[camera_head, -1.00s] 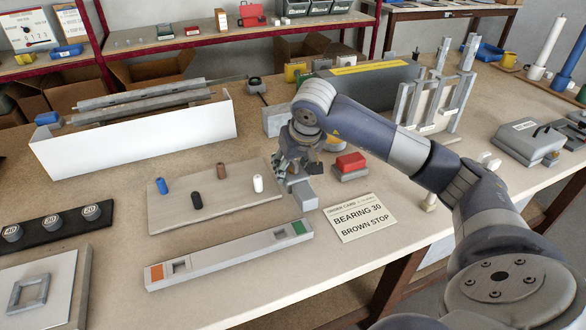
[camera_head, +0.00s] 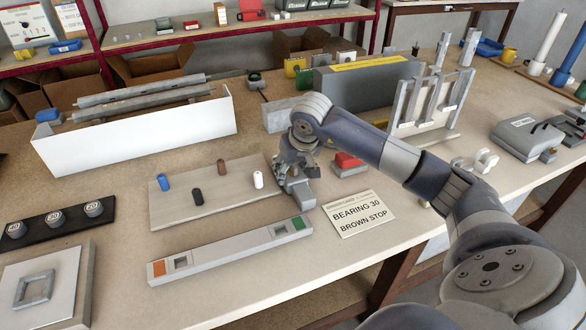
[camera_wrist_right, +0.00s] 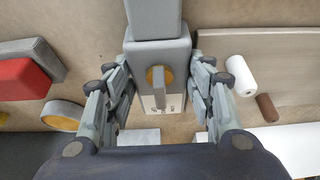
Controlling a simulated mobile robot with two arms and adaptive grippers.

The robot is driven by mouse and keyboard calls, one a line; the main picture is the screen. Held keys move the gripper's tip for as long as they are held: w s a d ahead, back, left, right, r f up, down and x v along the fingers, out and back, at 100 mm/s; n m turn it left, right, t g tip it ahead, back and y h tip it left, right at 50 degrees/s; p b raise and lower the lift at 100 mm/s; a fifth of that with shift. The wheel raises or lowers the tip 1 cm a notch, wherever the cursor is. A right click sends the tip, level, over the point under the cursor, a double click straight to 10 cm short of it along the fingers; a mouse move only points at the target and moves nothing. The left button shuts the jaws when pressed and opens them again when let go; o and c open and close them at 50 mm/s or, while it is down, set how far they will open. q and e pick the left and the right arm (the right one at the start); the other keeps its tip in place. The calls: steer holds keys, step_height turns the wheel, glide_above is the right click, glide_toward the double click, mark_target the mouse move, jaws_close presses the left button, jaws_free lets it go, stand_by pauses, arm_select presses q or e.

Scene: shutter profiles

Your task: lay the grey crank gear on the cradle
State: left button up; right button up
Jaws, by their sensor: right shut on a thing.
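My right gripper (camera_head: 296,180) is low over the table, beside the right edge of the pegboard. In the right wrist view its fingers (camera_wrist_right: 160,82) are on both sides of a grey block with a round brass-coloured spot, and shut on it. This block (camera_wrist_right: 157,50) looks like the crank gear; a narrower grey part extends from its far end. In the head view the grey crank gear (camera_head: 303,196) is mostly hidden by the gripper. Whether it rests on the table I cannot tell. White U-shaped supports (camera_head: 487,161) at the right may be the cradle. My left gripper is not in view.
A board (camera_head: 225,211) with several coloured pegs lies left of the gripper. A long bar (camera_head: 225,257) with orange and green ends lies in front. A red-topped block (camera_head: 348,161) and an order card (camera_head: 359,214) are close on the right. A grey slotted rack (camera_head: 430,105) stands behind.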

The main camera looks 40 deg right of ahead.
steer(key=o, duration=1.3)
